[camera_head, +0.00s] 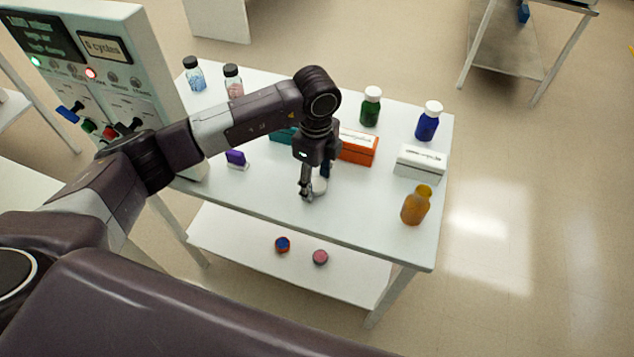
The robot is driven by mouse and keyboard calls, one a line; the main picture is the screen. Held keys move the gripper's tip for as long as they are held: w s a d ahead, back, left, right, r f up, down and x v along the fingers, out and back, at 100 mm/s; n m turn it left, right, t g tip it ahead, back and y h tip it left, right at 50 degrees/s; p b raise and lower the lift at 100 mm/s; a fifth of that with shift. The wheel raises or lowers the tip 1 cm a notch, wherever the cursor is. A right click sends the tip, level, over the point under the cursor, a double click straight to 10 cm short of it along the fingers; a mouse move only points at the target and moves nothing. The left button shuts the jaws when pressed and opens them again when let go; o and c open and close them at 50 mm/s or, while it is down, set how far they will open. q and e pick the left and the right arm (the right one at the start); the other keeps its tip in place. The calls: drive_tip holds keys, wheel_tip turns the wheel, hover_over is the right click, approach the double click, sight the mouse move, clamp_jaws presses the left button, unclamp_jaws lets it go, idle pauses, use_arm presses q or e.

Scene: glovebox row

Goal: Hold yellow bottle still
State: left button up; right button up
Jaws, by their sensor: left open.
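A yellow-amber bottle (414,207) with a yellow cap stands upright near the front right corner of the white table (370,228). My left gripper (315,184) points down over the middle front of the table, to the left of the yellow bottle and clearly apart from it. My right gripper is not in view.
A white box (419,162), an orange box (358,147), a green bottle (371,107) and a blue bottle (428,121) stand behind. Two clear bottles stand at back left, near a control panel (95,70). Clear tabletop lies between my gripper and the yellow bottle.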

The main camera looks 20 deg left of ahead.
use_arm(q)
drive_tip(key=c, duration=0.8)
drive_tip(key=shift+r, duration=0.15)
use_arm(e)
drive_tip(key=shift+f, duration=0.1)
use_arm(q)
drive_tip(key=shift+r, duration=0.65)
wheel_tip(320, 180, up, 13)
drive_tip(key=b, duration=0.3)
wheel_tip(320, 180, up, 6)
drive_tip(key=f, duration=0.1)
hover_over(317, 184)
drive_tip(key=shift+r, duration=0.25)
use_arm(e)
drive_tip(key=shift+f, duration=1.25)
